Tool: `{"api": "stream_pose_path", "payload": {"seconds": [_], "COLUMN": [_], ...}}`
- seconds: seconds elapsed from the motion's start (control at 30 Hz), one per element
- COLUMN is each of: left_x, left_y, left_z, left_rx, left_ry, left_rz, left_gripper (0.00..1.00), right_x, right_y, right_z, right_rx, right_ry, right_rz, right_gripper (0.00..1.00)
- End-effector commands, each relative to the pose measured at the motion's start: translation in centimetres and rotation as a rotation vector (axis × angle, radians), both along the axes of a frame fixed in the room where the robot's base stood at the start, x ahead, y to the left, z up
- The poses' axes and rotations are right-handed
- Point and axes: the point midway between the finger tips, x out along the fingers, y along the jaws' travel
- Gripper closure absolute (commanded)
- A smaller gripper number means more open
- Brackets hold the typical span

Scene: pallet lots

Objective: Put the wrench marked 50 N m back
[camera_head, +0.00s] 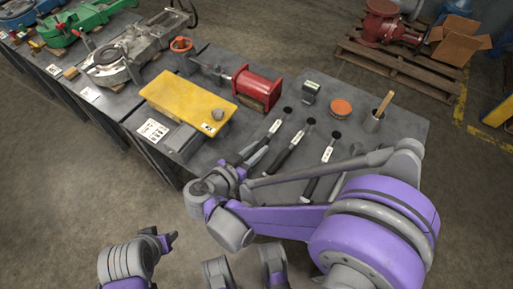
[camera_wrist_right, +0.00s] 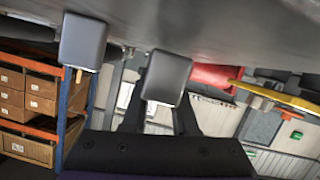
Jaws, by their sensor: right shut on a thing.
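Several torque wrenches with dark handles and white tags lie slanted in a row on the grey table (camera_head: 395,150) in the head view. They are a left wrench (camera_head: 275,128), a middle wrench (camera_head: 298,139) and a right wrench (camera_head: 327,155). The tag print is too small to read. My right gripper (camera_head: 243,164) is at the lower end of the left wrench, partly hidden by my own arm. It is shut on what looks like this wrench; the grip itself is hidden. Its two fingers show in the right wrist view (camera_wrist_right: 125,62).
A yellow board (camera_head: 185,100) with a grey lump lies left of the wrenches. A red cylinder (camera_head: 258,88), a small dark device (camera_head: 310,91), an orange disc (camera_head: 341,107) and a cup (camera_head: 374,121) with a wooden handle stand behind. A pallet (camera_head: 400,68) stands beyond the table.

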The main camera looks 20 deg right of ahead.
Motion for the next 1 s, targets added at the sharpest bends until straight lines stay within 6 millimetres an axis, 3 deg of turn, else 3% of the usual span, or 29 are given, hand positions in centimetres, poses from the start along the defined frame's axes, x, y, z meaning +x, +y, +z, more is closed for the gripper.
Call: {"api": "stream_pose_path", "payload": {"seconds": [0.23,0.27,0.43,1.0], "left_x": [0.05,0.05,0.04,0.0], "left_y": [0.0,0.0,0.0,0.0], "left_z": [-0.43,-0.38,-0.34,-0.03], "left_rx": [0.0,0.0,0.0,0.0], "left_ry": [0.001,0.001,0.001,0.0], "left_rz": [0.0,0.0,0.0,0.0], "left_gripper": [0.5,0.5,0.5,0.5], "right_x": [0.02,0.02,0.0,0.2], "right_y": [0.01,0.01,0.0,-0.11], "right_z": [-0.51,-0.46,-0.43,-0.18], "right_rx": [-0.001,-0.001,-0.001,0.0], "right_ry": [-0.001,-0.001,-0.001,0.0], "right_rz": [0.0,0.0,0.0,0.0], "right_gripper": [1.0,0.68,0.38,0.38]}}
